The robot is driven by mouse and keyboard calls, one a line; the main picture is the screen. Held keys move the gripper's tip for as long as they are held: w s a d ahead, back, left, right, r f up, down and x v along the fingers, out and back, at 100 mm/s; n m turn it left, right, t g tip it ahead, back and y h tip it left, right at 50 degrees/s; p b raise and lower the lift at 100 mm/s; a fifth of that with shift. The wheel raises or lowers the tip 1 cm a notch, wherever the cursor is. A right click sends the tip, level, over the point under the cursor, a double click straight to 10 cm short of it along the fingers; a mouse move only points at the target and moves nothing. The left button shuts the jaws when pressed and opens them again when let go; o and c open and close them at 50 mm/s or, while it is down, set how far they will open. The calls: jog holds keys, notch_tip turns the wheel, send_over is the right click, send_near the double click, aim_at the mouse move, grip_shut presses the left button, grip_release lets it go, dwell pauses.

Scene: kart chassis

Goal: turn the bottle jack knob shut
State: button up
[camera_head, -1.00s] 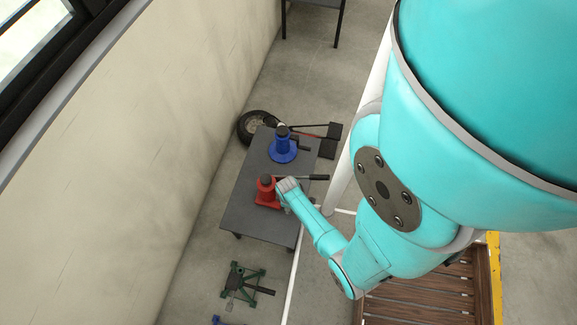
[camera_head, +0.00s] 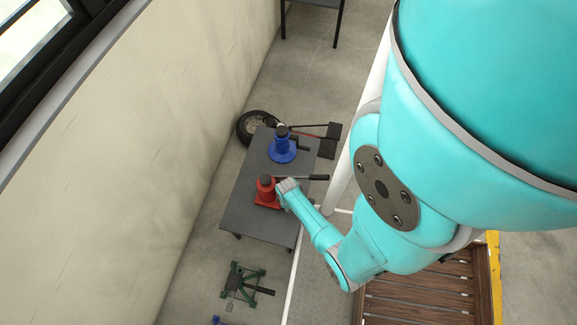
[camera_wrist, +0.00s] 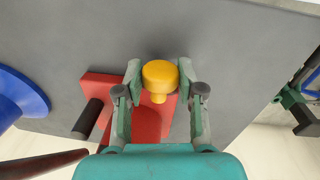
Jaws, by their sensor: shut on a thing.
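A red bottle jack (camera_head: 266,189) stands on a dark grey table, and part of its red body (camera_wrist: 146,125) shows in the wrist view. A yellow knob (camera_wrist: 160,75) sits at the red jack's side in the wrist view. My gripper (camera_wrist: 160,80) has its two fingers on either side of the yellow knob and is shut on it. In the head view my gripper (camera_head: 289,190) is beside the red jack, and the knob is hidden there. The lower part of the jack in the wrist view is partly covered by my gripper.
A blue bottle jack (camera_head: 283,150) stands farther back on the dark grey table (camera_head: 250,222). A black lever (camera_head: 312,177) crosses near my gripper. A wheel (camera_head: 249,127) lies behind the table. Green stands (camera_head: 241,281) are on the floor in front. A wall runs along the left.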

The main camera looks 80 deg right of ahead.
jog(key=shift+d+y, duration=0.2)
jog(key=shift+y, duration=0.8)
jog(key=shift+a+y, duration=0.15)
jog(key=shift+y, duration=0.45)
jog(key=o, duration=1.1)
jog(key=shift+o, duration=0.2)
jog(key=shift+r, duration=0.1)
notch_tip(320, 180, up, 12)
jog(key=d, duration=0.2)
jog(key=shift+s+f, duration=0.15)
jog(key=shift+f, duration=0.05)
jog(key=shift+d, duration=0.1)
